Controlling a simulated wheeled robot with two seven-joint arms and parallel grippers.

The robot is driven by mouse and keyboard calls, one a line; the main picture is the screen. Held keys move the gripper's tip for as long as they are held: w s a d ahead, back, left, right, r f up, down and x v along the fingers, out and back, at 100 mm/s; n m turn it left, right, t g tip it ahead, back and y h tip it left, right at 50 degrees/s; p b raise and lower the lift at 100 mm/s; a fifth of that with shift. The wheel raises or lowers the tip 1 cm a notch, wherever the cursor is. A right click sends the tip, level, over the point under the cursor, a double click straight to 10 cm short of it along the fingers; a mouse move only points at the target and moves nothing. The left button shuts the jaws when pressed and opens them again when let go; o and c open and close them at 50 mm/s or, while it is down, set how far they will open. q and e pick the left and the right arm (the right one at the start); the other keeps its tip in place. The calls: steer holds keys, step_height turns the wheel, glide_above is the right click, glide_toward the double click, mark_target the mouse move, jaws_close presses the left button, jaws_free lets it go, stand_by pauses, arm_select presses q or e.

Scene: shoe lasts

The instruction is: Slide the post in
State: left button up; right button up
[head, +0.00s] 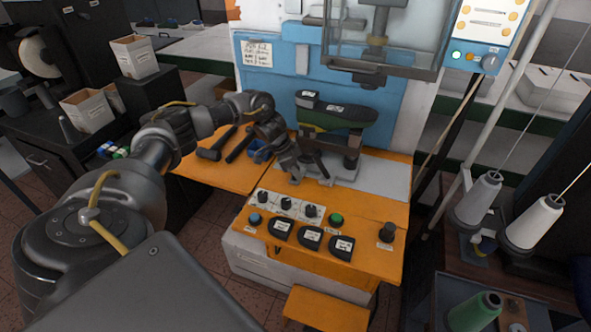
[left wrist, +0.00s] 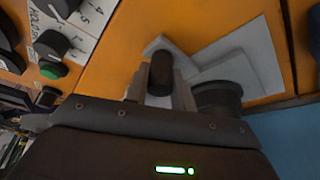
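A dark round post (left wrist: 161,72) stands out between the two grey fingers of my left gripper (left wrist: 160,92) in the left wrist view, with a finger against each side. In the head view the left gripper (head: 311,174) is low at the machine, just left of the stand (head: 346,150), and the dark post (head: 320,163) shows at its fingers. A green shoe last (head: 338,116) with a dark sole lies upside down on top of the stand. Whether the post touches the stand or plate is unclear. My right gripper is out of view.
The orange machine table (head: 370,212) carries a grey metal plate (head: 385,178), knobs and black labelled buttons (head: 311,237) in front. Hammers (head: 216,143) lie to the left. A clear guard (head: 385,40) hangs above the last. Thread cones (head: 535,220) stand at right.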

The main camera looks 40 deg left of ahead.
arm_select(q)
jaws_close()
steer(key=shift+d, duration=0.1)
steer(key=shift+w+d+r, duration=0.1)
steer(key=shift+d, duration=0.1)
steer(key=w+d+p, duration=0.1)
steer(key=d, duration=0.4)
steer(key=w+d+p, duration=0.2)
steer(key=d, duration=0.3)
steer(key=w+d+p, duration=0.2)
steer(key=d, duration=0.3)
steer(key=shift+w+d, duration=0.1)
steer(key=shift+w, duration=0.05)
steer(key=shift+w+d, duration=0.3)
steer(key=shift+d, duration=0.5)
